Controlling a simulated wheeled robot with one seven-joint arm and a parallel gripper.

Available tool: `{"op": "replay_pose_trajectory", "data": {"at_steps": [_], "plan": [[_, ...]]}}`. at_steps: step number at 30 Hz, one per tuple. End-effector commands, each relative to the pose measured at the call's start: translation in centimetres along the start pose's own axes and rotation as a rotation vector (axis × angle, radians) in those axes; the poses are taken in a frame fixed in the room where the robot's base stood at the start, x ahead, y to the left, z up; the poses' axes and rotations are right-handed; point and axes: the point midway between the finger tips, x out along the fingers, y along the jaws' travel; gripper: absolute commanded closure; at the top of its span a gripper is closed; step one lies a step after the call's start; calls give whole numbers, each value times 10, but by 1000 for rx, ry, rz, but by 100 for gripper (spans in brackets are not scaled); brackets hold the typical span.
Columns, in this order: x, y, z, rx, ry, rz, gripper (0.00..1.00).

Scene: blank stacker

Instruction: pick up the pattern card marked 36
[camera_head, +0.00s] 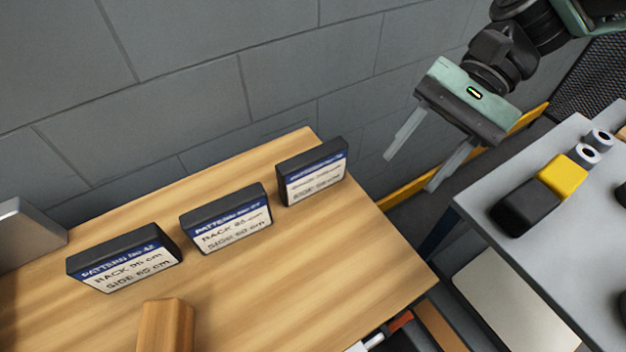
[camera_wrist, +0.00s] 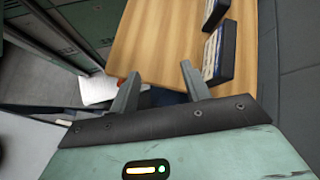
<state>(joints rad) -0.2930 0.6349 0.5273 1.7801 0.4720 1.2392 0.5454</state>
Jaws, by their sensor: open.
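Three dark pattern cards with blue-and-white labels stand in a row on the wooden table. The left card (camera_head: 124,258) seems to read No 42. The middle card (camera_head: 226,219) has a number that is hard to read, perhaps 37. The right card (camera_head: 312,172) has a label too blurred to read, so I cannot tell which is marked 36. My gripper (camera_head: 410,173) is open and empty, to the right of the right card and beyond the table's edge. In the wrist view my gripper (camera_wrist: 161,72) points at the tabletop, with a nearer card (camera_wrist: 219,52) and a farther card (camera_wrist: 213,14) on the right.
The wooden table (camera_head: 320,270) has a wooden block (camera_head: 166,326) in front and a grey metal object (camera_head: 24,234) at left. A grey wall (camera_head: 190,90) rises close behind the cards. A grey table (camera_head: 500,240) at right holds a black-and-yellow object (camera_head: 563,177).

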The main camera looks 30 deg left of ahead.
Motion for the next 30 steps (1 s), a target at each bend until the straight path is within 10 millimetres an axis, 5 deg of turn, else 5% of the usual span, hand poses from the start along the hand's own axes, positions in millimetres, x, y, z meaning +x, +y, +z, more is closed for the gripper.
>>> {"op": "replay_pose_trajectory", "data": {"at_steps": [7,16,22,30], "plan": [[0,-37,-66,200,-325,-137,53],[-17,-46,-130,343,-637,-234,53],[-20,-46,-138,366,-699,-248,53],[15,-63,-108,366,-700,-244,53]]}}
